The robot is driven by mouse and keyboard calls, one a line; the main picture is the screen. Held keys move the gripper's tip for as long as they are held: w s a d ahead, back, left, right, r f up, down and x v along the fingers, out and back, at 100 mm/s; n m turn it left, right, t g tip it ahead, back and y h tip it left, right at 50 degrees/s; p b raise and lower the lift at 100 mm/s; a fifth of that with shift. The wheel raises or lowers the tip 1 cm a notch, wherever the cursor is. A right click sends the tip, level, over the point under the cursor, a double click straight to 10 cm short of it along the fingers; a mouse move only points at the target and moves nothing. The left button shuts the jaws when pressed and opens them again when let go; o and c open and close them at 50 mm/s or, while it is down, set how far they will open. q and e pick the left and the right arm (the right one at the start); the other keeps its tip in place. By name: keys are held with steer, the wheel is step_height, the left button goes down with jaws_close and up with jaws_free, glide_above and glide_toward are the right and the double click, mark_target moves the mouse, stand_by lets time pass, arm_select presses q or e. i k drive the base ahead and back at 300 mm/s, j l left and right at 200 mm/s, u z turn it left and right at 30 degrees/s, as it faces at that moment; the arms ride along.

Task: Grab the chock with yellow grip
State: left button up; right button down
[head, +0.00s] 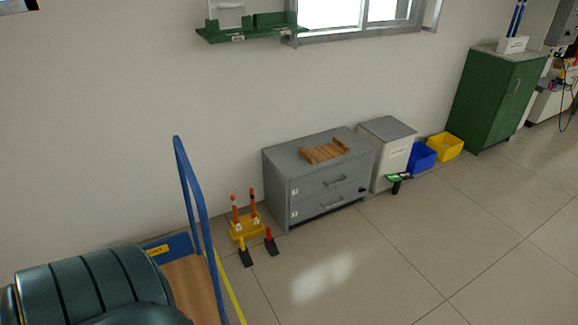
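The chock with yellow grip (245,257) stands on the floor left of centre, a black wedge with an upright yellow handle. A second black chock with a red grip (271,244) stands just to its right. Both are in front of a yellow stand (244,230) holding orange-red upright pieces. Neither of my grippers is in view, and nothing is seen touching the chocks.
A platform trolley with a blue handle (189,195) and a dark teal ribbed load (95,283) is at lower left, beside a yellow floor line (228,285). A grey drawer cabinet (283,190) stands behind right. The floor in front and to the right is clear.

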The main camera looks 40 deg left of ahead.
mark_target(243, 252)
steer(key=i+l+z, duration=0.1)
steer(key=i+z, duration=0.15)
steer(key=i, duration=0.4)
steer(key=i+u, duration=0.65)
steer(key=i+l+u, duration=0.1)
steer(key=i+u, duration=0.5)
steer(key=u, duration=0.15)
steer(key=i+u, duration=0.25)
steer(key=u, duration=0.15)
steer(key=i+u, duration=0.25)
steer(key=u, duration=0.15)
steer(key=i+l+u, duration=0.2)
steer(key=u, duration=0.2)
steer(key=i+l+u, duration=0.6)
steer(key=u, duration=0.15)
steer(key=i, duration=0.1)
